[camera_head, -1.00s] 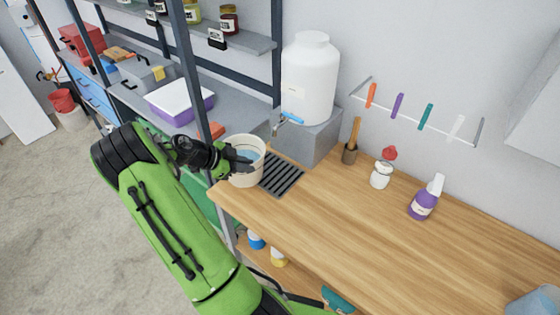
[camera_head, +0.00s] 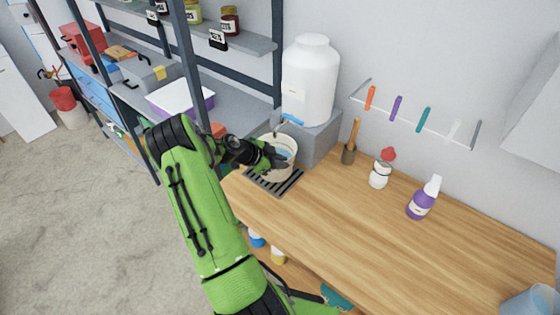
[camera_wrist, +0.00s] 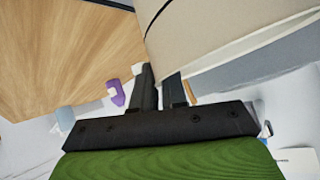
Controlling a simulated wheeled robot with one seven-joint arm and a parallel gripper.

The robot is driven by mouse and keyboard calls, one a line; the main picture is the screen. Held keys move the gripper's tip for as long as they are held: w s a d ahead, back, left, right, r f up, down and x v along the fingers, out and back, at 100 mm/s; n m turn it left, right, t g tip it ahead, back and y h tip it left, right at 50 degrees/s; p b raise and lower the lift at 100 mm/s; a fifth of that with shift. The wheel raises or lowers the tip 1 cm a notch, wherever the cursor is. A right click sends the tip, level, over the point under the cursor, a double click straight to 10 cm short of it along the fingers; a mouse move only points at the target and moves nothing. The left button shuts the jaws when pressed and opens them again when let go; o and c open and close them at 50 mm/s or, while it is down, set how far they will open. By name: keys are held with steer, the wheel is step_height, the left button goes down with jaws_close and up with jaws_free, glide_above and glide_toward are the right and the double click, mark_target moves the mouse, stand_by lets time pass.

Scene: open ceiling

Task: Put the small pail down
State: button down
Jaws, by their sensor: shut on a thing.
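The small pail (camera_head: 284,146) is cream-coloured with bluish contents, at the left end of the wooden counter. It is over the dark slatted drain grate (camera_head: 283,187), below the spout of the white dispenser; whether its base touches the grate I cannot tell. My gripper (camera_head: 279,160) is shut on the pail's near side in the head view. In the wrist view my gripper's two dark fingers (camera_wrist: 160,92) close at the pail's wall (camera_wrist: 215,35), which fills the upper right.
The white dispenser (camera_head: 310,85) with a blue tap stands on a grey block (camera_head: 318,138) just behind the pail. The counter's middle (camera_head: 370,230) is clear.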

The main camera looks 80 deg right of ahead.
stand_by(0.3)
steer(key=c, duration=1.2)
jaws_free()
steer(key=shift+o, duration=0.2)
steer(key=shift+w+a+r, duration=0.1)
steer(key=shift+w+r, duration=0.05)
steer(key=shift+r, duration=0.1)
steer(key=v, duration=1.1)
steer(key=shift+a+b, duration=0.25)
steer(key=shift+b, duration=0.1)
